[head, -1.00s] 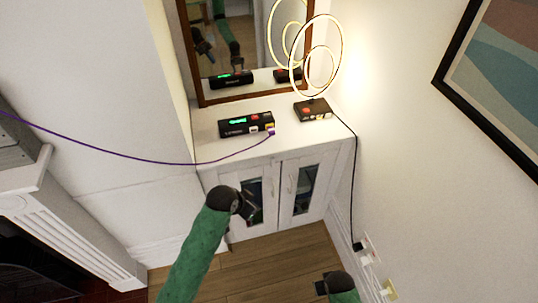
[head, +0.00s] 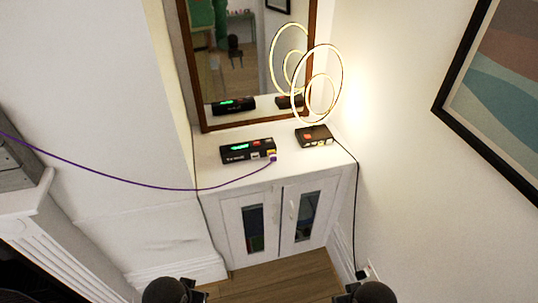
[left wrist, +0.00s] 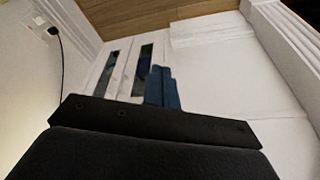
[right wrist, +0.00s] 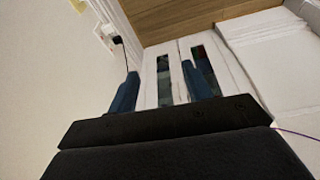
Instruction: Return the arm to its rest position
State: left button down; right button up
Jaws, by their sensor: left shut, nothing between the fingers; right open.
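My left gripper (head: 198,293) is low at the bottom edge of the head view, in front of the white cabinet. In the left wrist view its two blue fingers (left wrist: 163,88) are together with nothing between them. My right gripper (head: 343,298) is also at the bottom edge, to the right. In the right wrist view its blue fingers (right wrist: 160,88) stand wide apart with nothing between them. Both grippers are apart from the cabinet. Most of both arms is out of the head view.
A white cabinet (head: 230,178) with two glazed doors stands ahead. On it are a black device (head: 248,150) with a green display and a purple cable (head: 150,185), and a lit ring lamp (head: 315,135). A mirror (head: 245,60) stands behind. The wooden floor (head: 280,275) is clear.

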pick_arm(q)
notch_tip(320, 180, down, 28)
jog(key=g+b, duration=0.1)
jog(key=b, duration=0.3)
pick_arm(e)
notch_tip(320, 180, down, 27)
jog(key=w+a+g, duration=0.1)
jog(key=w+a, duration=0.1)
pick_arm(q)
jog(key=s+f+b, duration=0.1)
jog(key=s+f, duration=0.3)
jog(key=f, duration=0.9)
jog(key=s+f+g+b, duration=0.1)
jog(key=s+f+b, duration=0.1)
jog(key=f, duration=1.2)
jog(key=shift+s+d+f+b, duration=0.25)
jog(key=shift+s+d, duration=0.2)
jog(key=shift+s, duration=0.45)
pick_arm(e)
jog(key=s+f, duration=0.4)
jog(key=f, duration=0.9)
jog(key=s+f, duration=0.4)
jog(key=f, duration=1)
jog(key=shift+s+f+g, duration=0.15)
jog(key=shift+s+g, duration=0.25)
jog(key=shift+d, duration=0.1)
